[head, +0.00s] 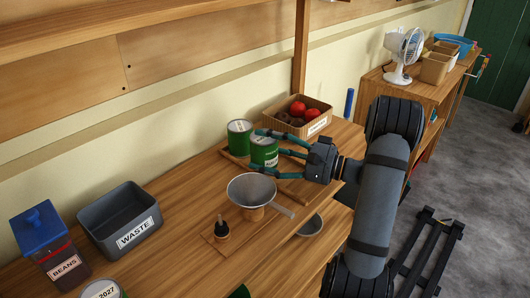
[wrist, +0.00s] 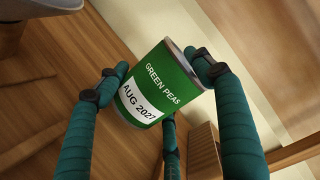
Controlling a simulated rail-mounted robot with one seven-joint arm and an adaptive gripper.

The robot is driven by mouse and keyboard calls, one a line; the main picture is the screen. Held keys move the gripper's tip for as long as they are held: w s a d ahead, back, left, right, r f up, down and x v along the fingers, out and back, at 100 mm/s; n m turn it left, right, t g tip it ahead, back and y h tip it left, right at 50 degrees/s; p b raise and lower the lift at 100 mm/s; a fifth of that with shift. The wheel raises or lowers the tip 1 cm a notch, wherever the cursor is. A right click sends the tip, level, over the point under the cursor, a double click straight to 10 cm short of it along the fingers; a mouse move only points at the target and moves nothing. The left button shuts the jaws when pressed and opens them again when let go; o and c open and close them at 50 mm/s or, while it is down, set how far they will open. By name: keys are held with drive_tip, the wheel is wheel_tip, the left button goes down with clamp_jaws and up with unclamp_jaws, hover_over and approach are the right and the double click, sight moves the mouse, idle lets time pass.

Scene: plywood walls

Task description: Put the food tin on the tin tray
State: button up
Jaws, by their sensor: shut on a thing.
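My gripper (head: 268,154) is shut on a green food tin (head: 264,151). In the wrist view the tin (wrist: 160,82) reads GREEN PEAS and AUG 2027, tilted in the picture, with my teal fingers around it. A second green tin (head: 239,138) stands just behind and left of the held one. A low wooden tray (head: 231,158) lies beneath both in the head view, partly hidden by the tins and my fingers. I cannot tell whether the held tin touches it.
A box of tomatoes and dark round items (head: 318,124) stands behind my gripper. A funnel (head: 250,188) on a stand is in front. A grey WASTE bin (head: 120,222), a BEANS container (head: 50,250) and another tin (head: 103,290) are at the left. Bare bench lies between bin and funnel.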

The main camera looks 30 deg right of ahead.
drive_tip(key=shift+f, duration=0.45)
drive_tip(key=shift+f+b, duration=0.2)
drive_tip(key=shift+b, duration=0.1)
drive_tip(key=o, duration=1.6)
drive_tip(key=shift+c, duration=0.2)
drive_tip(key=shift+r, duration=0.15)
